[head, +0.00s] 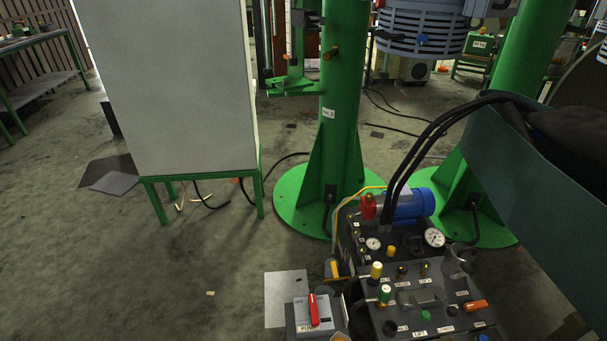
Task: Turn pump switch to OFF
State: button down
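The pump switch (326,310) is a light grey box with a red lever, at the bottom of the head view, left of the control unit. Its red lever (313,309) stands nearly upright in the picture, leaning slightly. I cannot tell from the markings which setting the lever points to. My gripper is not in view, and nothing is seen touching the switch.
The dark control unit (440,318) carries gauges, knobs, hoses and a blue motor (408,206). A green column (341,105) stands behind it. A white cabinet (168,85) on green legs is at left. A dark teal panel (535,165) blocks the right side. Floor at lower left is mostly clear.

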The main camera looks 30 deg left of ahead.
aim_at(313, 312)
jog(key=k, duration=0.6)
jog(key=u, duration=0.05)
jog(key=i, duration=0.7)
jog(key=u, duration=0.85)
jog(key=i, duration=0.4)
jog(key=u, duration=0.4)
